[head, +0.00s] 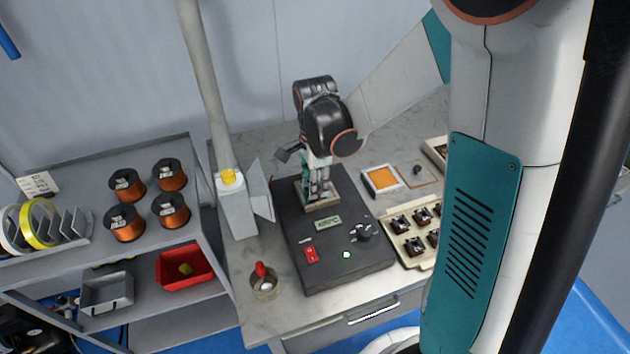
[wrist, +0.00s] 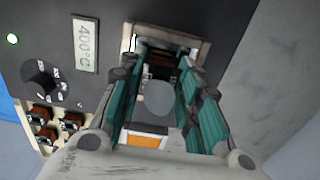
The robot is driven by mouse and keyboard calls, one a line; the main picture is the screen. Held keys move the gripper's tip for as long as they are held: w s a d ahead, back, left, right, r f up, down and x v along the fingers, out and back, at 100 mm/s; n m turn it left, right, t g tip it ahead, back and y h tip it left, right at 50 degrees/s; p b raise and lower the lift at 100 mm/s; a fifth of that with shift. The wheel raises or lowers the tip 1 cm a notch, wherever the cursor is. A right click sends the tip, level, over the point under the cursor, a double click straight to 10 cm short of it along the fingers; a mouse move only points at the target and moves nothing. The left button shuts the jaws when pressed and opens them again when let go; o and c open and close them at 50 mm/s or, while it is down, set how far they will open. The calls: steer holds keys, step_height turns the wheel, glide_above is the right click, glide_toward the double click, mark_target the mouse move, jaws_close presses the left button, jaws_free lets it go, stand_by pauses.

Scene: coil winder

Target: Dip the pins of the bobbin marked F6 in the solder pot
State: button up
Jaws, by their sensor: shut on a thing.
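The solder pot (head: 335,240) is a black box with a 400°C display, a dial, a red switch and a lit lamp. Its pale square rim (head: 322,207) is at the back, and it also shows in the wrist view (wrist: 203,30). My gripper (head: 319,192) points down at this rim, its fingertips at or just above the opening. It is shut on a small dark and copper-coloured bobbin (wrist: 160,62), mostly hidden between the fingers. Its F6 mark and pins are not visible, nor whether the pins touch solder.
A cream tray (head: 411,253) with several bobbins stands right of the pot, beside an orange pad in a white frame (head: 381,180). A grey post with a plate (head: 237,205) stands close on the left. A cup with a red-handled tool (head: 264,287) is front left. Wire spools (head: 125,222) fill the left shelf.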

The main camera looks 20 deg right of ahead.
steer(key=shift+r, duration=0.15)
steer(key=shift+r+p, duration=2.05)
steer(key=shift+r, duration=0.6)
